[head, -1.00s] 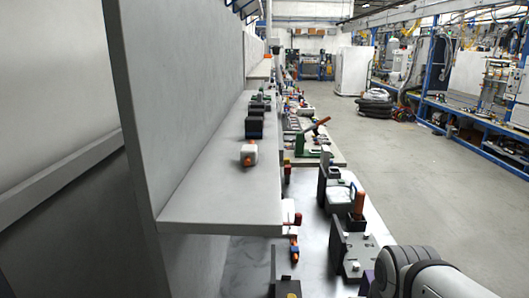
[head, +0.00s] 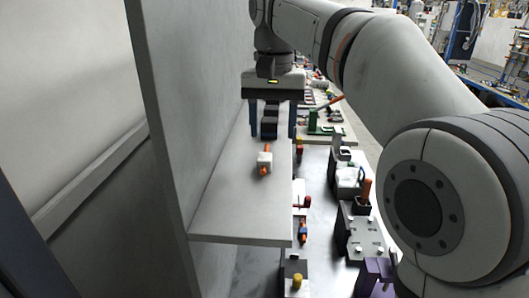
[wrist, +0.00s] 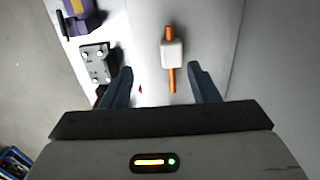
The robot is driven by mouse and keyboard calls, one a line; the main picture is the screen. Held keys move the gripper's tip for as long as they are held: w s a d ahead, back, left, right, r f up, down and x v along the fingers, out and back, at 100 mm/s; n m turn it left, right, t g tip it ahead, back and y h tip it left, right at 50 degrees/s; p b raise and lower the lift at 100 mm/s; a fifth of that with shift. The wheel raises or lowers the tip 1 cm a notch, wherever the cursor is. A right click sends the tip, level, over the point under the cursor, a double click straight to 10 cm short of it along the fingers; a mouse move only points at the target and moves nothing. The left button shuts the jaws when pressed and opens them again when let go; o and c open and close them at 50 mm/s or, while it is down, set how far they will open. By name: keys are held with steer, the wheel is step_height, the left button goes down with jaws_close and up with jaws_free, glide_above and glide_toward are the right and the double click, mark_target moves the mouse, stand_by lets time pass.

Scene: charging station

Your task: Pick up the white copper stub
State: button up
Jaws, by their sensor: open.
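The white copper stub, a white block with an orange-copper rod through it, lies on the grey shelf. It shows in the head view (head: 264,158) and, between and beyond my fingers, in the wrist view (wrist: 172,53). My gripper (head: 272,118) is above the shelf, a little behind the stub in the head view, fingers pointing down. In the wrist view my gripper (wrist: 160,85) is open and empty, with the stub's rod pointing toward the gap between its fingers. The gap between fingers and stub is hard to judge.
The grey shelf (head: 225,212) adjoins an upright panel (head: 185,110) on the left. Dark blocks (head: 269,125) stand on the shelf behind the stub. A lower bench holds grey fixtures (head: 362,238), a purple part (head: 376,272) and other parts to the right. Bare shelf lies in front of the stub.

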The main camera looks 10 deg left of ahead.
mark_target(264, 157)
steer(key=shift+a+r, duration=0.3)
steer(key=shift+a, duration=0.15)
steer(key=shift+a+f, duration=0.1)
steer(key=shift+f, duration=0.05)
steer(key=f, duration=0.7)
steer(key=shift+w+a+f, duration=0.1)
steer(key=shift+a, duration=0.15)
steer(key=c, duration=1.1)
